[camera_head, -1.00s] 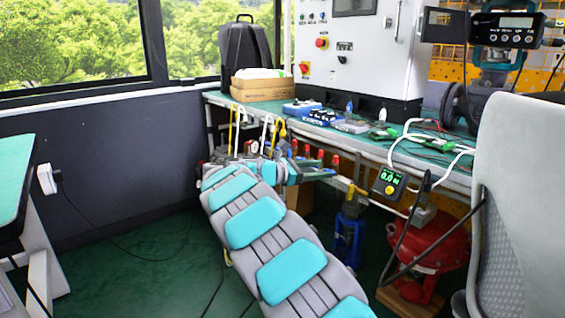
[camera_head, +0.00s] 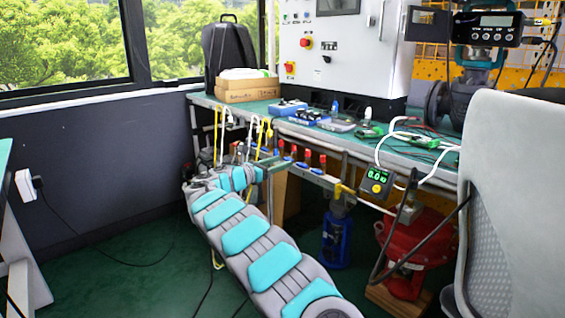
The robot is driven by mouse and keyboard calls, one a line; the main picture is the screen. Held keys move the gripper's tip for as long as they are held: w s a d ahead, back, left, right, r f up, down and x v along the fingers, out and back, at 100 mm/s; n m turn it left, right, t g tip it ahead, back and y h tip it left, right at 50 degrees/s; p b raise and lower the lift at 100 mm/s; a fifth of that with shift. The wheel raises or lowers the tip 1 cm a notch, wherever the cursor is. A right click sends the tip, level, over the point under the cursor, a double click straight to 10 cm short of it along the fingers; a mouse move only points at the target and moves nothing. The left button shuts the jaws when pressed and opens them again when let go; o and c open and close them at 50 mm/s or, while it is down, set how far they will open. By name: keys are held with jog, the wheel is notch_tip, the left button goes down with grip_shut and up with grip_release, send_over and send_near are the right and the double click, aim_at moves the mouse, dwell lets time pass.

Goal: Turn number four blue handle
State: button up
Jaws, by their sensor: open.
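A row of valve handles (camera_head: 308,157) with red upper parts stands under the front edge of the bench, and small blue parts show among them. Their numbers are too small to read, so I cannot tell which is number four. My grey and teal arm reaches from the bottom of the view toward the left end of this row. My gripper (camera_head: 243,173) is at the arm's far end, small and partly lost among wrist links and hoses. It is open, and appears left of the red handles. I see nothing held, and contact with a handle cannot be made out.
The green bench (camera_head: 400,150) carries boxes, small devices and cables. Yellow and white hoses hang at its left end. A small display box (camera_head: 377,183) hangs at its front. A blue device (camera_head: 338,238) and a red valve body (camera_head: 405,250) stand below. A chair (camera_head: 515,190) blocks the right.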

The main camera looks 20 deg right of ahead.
jog(key=shift+x, duration=0.85)
grip_shut()
